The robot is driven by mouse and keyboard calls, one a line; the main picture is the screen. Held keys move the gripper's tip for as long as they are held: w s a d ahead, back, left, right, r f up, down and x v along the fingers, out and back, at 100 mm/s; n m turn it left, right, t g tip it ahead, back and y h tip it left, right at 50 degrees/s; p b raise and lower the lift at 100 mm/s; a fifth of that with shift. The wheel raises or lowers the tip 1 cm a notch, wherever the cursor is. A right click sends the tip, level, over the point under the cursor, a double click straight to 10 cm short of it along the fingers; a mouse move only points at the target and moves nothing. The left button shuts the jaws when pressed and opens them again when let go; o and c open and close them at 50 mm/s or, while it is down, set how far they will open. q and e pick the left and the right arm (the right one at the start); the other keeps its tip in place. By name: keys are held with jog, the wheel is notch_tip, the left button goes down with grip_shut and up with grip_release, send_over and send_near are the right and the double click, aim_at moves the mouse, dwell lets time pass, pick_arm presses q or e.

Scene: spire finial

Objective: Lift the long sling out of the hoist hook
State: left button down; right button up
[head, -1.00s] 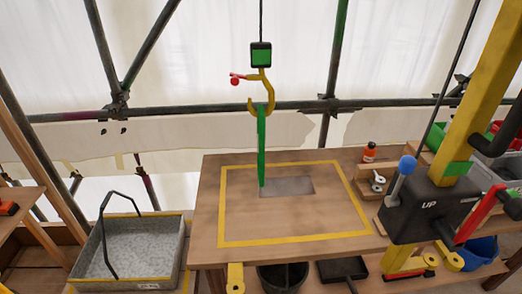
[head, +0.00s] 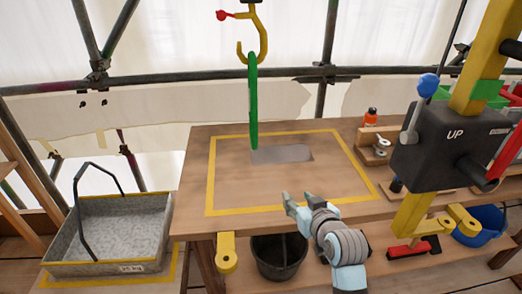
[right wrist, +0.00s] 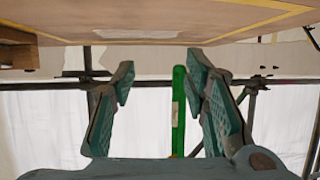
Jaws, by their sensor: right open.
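The long green sling (head: 253,102) hangs from the yellow hoist hook (head: 262,40), its lower end by the grey patch on the table. A red latch piece (head: 222,15) sticks out left of the hook. My right gripper (head: 293,201) is open and empty over the table's front edge, below and right of the sling and apart from it. In the right wrist view, the picture is upside down; the sling (right wrist: 179,112) shows between the open fingers, farther off. The hook does not show there. My left gripper is not in view.
The wooden table (head: 325,190) has a yellow taped rectangle and a grey patch. A black hoist box marked UP (head: 445,150) stands at right. A metal tray (head: 110,235) with a black handle is at left. A black bucket (head: 278,262) sits below the table.

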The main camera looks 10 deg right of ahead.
jog(key=w+a+r+n+t+y, duration=0.1)
jog(key=w+a+r+t, duration=0.15)
jog(key=w+r, duration=0.45)
jog(key=w+a+r+t+y, duration=0.1)
jog(key=w+a+r+t, duration=0.15)
jog(key=r, duration=0.85)
jog(key=b, duration=0.2)
send_near(255, 103)
jog(key=w+r, duration=0.1)
jog(key=w, duration=0.5)
jog(key=w+a+b, duration=0.1)
jog(key=w+a, duration=0.1)
jog(key=w, duration=0.1)
jog(key=shift+f, duration=0.35)
jog(key=shift+w+b, duration=0.3)
jog(key=shift+w, duration=0.1)
jog(key=shift+r, duration=0.1)
grip_shut()
